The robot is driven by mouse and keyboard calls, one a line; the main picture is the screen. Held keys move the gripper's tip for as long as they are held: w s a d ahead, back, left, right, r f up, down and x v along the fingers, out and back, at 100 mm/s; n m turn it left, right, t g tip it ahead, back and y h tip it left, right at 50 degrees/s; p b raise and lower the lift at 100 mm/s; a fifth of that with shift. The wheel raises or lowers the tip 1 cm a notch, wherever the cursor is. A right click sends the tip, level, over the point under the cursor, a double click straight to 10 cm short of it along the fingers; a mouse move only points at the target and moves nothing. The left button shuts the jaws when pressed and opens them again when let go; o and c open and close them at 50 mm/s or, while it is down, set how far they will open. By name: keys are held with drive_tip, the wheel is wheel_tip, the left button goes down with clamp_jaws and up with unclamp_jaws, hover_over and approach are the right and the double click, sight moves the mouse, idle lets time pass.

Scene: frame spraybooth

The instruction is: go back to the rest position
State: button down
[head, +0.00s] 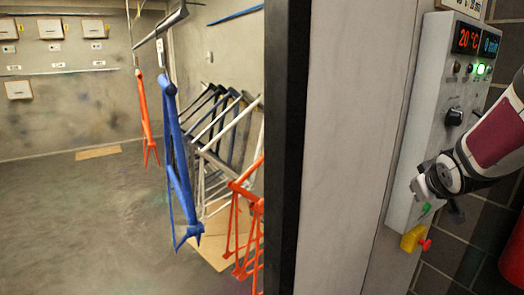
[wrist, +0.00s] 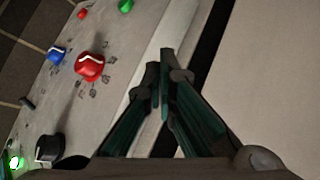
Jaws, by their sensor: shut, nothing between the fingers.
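My gripper (head: 421,188) is in front of the lower part of a grey control box (head: 425,95) at the right of the head view. In the wrist view its two dark fingers (wrist: 160,82) are together with nothing between them. They are over the box's edge and the pale wall, beside a red knob (wrist: 90,67) and a blue knob (wrist: 57,54). A black knob (wrist: 48,150) and a lit green lamp (wrist: 14,163) are at the lower left there. The box's displays (head: 467,38) read 20 °C and 0. I cannot tell whether the fingers touch anything.
A yellow switch box (head: 408,240) with a red button is below the control box. A red cylinder (head: 513,250) stands at the lower right edge. A dark post (head: 287,150) borders the booth, where blue (head: 178,150) and orange (head: 146,115) frames hang. The booth floor (head: 80,220) is clear at left.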

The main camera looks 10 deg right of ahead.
drive_tip(key=s+a+r+g+y+p, duration=0.2)
drive_tip(key=s+a+r+g+y, duration=0.1)
drive_tip(key=s+a, duration=2.2)
drive_tip(key=a+g+y, duration=0.1)
drive_tip(key=a+y, duration=0.1)
drive_tip(key=shift+s+a+g, duration=0.3)
drive_tip(key=shift+s+g, duration=0.1)
drive_tip(key=shift+r, duration=0.1)
